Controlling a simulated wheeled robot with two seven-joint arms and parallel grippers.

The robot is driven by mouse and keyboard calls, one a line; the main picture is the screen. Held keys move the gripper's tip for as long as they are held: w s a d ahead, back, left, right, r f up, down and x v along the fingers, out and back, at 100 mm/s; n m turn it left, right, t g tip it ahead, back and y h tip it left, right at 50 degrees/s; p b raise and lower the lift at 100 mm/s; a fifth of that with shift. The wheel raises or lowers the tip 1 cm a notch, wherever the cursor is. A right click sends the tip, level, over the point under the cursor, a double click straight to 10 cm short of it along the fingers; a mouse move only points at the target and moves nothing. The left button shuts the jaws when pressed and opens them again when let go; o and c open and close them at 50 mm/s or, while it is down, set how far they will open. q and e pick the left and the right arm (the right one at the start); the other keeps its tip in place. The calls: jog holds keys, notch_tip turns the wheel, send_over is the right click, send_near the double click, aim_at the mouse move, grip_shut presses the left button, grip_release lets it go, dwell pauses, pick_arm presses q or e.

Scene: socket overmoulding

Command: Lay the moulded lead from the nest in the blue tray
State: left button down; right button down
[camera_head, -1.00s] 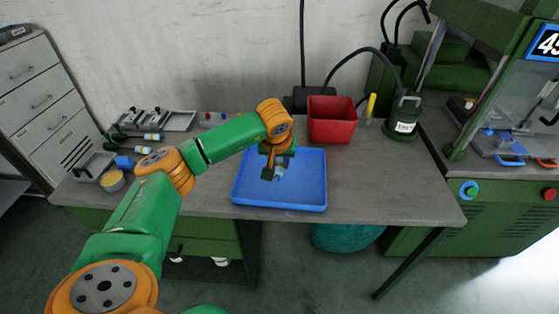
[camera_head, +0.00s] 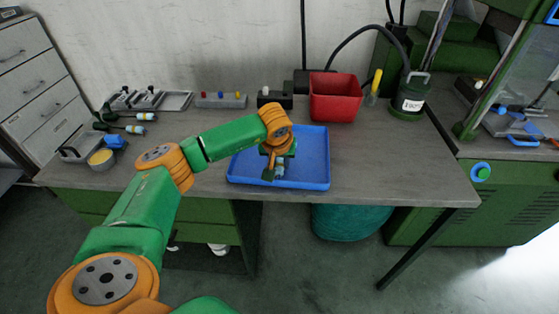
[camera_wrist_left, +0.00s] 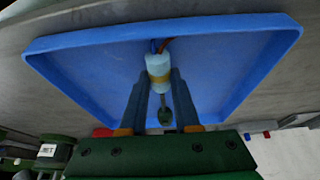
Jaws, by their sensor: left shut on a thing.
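My left gripper (camera_head: 274,174) is over the blue tray (camera_head: 315,160), towards its front half. In the left wrist view its two fingers (camera_wrist_left: 160,95) are shut on the moulded lead (camera_wrist_left: 158,66), a pale blue-white piece with a yellowish band. Blue and red wires show at its far end, and a dark green part shows between the fingers. The lead lies within the outline of the tray (camera_wrist_left: 90,85); I cannot tell whether it touches the tray floor. In the head view the lead (camera_head: 281,166) is small and partly hidden by the gripper. My right gripper is not in view.
A red bin (camera_head: 335,100) stands just behind the tray, with a yellow-handled tool (camera_head: 375,85) and a green canister (camera_head: 410,95) beside it. Fixtures and small parts lie at the back left. A press (camera_head: 500,110) stands at the right. The tray's raised rim surrounds the gripper.

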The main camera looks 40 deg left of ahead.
pick_arm(q)
jog(key=c, duration=0.6)
grip_release()
jog(key=shift+o, duration=0.2)
jog(key=shift+r, duration=0.1)
jog(key=v, duration=0.7)
jog(key=shift+s+b, duration=0.1)
jog(key=shift+b, duration=0.2)
